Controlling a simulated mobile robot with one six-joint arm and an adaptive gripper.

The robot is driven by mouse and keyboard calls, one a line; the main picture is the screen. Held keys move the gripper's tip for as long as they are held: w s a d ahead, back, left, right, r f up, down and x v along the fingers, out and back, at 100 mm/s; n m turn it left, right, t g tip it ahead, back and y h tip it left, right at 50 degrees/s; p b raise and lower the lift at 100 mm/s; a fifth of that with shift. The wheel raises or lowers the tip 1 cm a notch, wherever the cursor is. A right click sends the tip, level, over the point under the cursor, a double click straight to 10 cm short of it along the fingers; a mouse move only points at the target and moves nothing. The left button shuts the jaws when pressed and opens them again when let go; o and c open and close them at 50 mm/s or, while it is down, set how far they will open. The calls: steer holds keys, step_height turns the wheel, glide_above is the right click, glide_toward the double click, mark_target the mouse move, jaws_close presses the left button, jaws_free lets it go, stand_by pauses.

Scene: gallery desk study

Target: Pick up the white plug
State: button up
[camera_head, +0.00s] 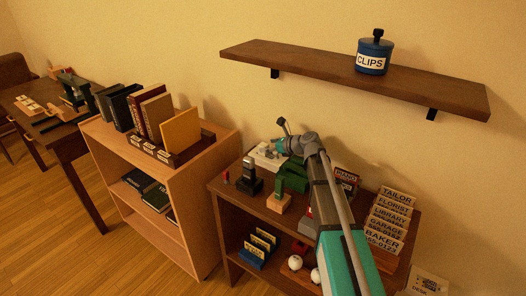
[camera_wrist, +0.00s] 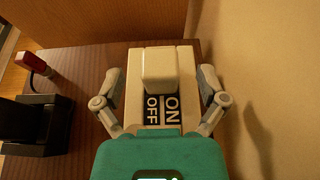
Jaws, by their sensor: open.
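The white plug (camera_wrist: 160,68) appears as a raised cream block on a longer cream base (camera_wrist: 136,100) in the wrist view. A dark plate lettered ON and OFF (camera_wrist: 162,110) lies just below it in the picture. My gripper (camera_wrist: 161,84) is open, with one finger on each side of the base and the plug between them. Gaps show between the fingers and the plug. In the head view the pale base (camera_head: 264,158) sits at the back of the brown cabinet top, and my gripper (camera_head: 284,138) is over it, partly hiding it.
A black device with a red-tipped lever (camera_wrist: 38,65) stands left of the base. The wall (camera_wrist: 265,80) is close on the right. A green object (camera_head: 292,178) and stacked signs (camera_head: 390,220) share the cabinet top. A wall shelf (camera_head: 330,70) hangs above.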

steer(key=c, duration=1.3)
steer(key=shift+o, duration=0.2)
steer(key=shift+r, duration=0.15)
steer(key=shift+r+p, duration=0.9)
steer(key=shift+p, duration=0.15)
steer(key=s+d+r+p, duration=0.1)
steer(key=s+r+p, duration=1)
steer(key=s, duration=0.3)
